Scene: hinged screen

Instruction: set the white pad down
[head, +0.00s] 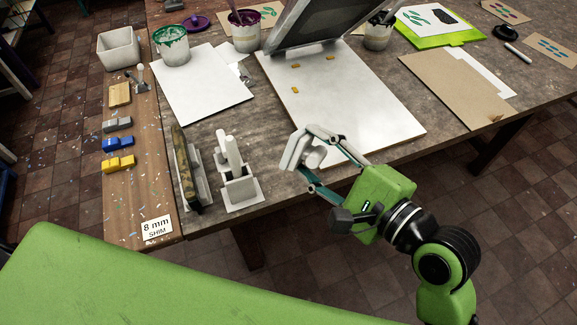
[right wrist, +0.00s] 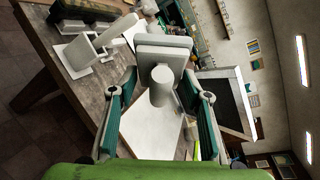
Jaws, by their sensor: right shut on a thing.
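My right gripper (head: 322,162) is shut on the white pad (head: 293,147), above the table's front edge, just in front of the white board (head: 345,95). In the right wrist view the pad (right wrist: 164,50) shows as a pale block with a round grip (right wrist: 161,87) between the fingers (right wrist: 160,105). The pad appears clear of the table, though its exact height is hard to tell. A pale stand (head: 241,193) with an upright post is on the table left of it. My left gripper does not show.
A dark squeegee-like tool (head: 184,165) lies in a pale rack left of the stand. A hinged screen frame (head: 318,25) is raised over the board's back. Pots (head: 172,45) stand behind. Blue (head: 118,144) and yellow blocks (head: 118,163) lie left. White paper (head: 203,85) lies flat.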

